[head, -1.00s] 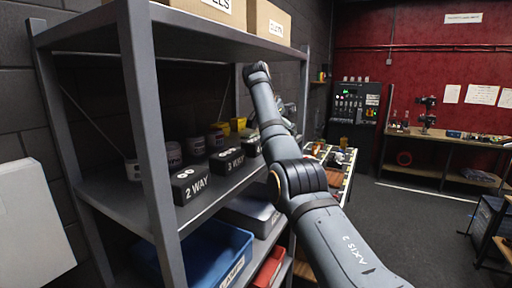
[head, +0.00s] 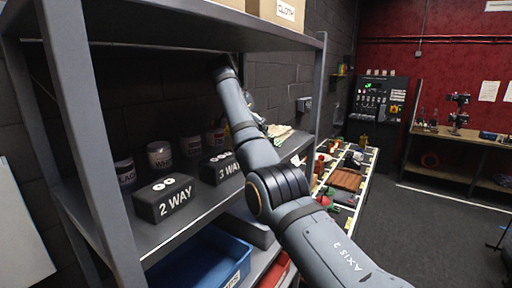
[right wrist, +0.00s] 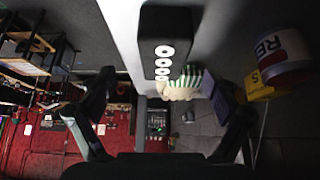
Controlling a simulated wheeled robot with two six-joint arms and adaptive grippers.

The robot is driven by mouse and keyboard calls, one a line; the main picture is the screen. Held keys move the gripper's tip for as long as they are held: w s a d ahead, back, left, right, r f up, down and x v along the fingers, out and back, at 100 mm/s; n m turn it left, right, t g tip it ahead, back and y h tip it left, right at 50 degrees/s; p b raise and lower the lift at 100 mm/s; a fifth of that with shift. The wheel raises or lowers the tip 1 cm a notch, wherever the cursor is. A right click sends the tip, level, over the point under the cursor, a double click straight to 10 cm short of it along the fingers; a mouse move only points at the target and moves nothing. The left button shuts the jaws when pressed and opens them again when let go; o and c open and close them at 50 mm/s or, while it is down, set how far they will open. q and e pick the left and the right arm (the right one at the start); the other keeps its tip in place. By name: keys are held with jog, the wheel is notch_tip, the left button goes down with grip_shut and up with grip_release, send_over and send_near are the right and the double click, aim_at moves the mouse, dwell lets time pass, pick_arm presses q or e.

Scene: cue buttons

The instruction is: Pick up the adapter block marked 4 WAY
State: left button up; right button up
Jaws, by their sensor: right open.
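In the right wrist view, a dark block (right wrist: 165,30) with several white ring sockets stands on the shelf, beyond and between my open fingers. Its label cannot be read there, and no 4 WAY marking shows in the head view, where my arm covers part of the shelf. My right gripper (right wrist: 160,108) is open and empty, apart from the block. In the head view, the block marked 2 WAY (head: 165,200) and the block marked 3 WAY (head: 221,168) sit on the middle shelf, left of my right arm. My left gripper is not in view.
Labelled tins (head: 160,155) stand behind the blocks. In the right wrist view, a tin (right wrist: 283,52), a yellow item (right wrist: 262,88) and striped gloves (right wrist: 185,85) are near the block. The shelf post (head: 318,95) and upper shelf (head: 180,22) bound the space.

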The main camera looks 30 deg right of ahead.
jog(key=d+f, duration=0.1)
jog(key=w+d+f, duration=0.1)
jog(key=shift+d, duration=0.3)
jog(key=shift+w+d+f+p, duration=0.3)
jog(key=shift+d+f+p, duration=0.15)
jog(key=shift+d+p, duration=0.25)
jog(key=f+p, duration=0.2)
jog(key=shift+w+d+f, duration=0.15)
jog(key=shift+w+f, duration=0.2)
jog(key=shift+w+d+f, duration=0.1)
jog(key=shift+f, duration=0.15)
jog(key=shift+w+d+f, duration=0.1)
jog(key=shift+d+f, duration=0.05)
jog(key=shift+d, duration=0.05)
jog(key=shift+a, duration=0.1)
jog(key=c, duration=0.9)
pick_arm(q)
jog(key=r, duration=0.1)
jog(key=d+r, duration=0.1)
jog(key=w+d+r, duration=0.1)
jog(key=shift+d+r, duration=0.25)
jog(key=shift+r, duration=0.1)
pick_arm(e)
jog(key=c, duration=0.6)
jog(key=shift+r, duration=0.2)
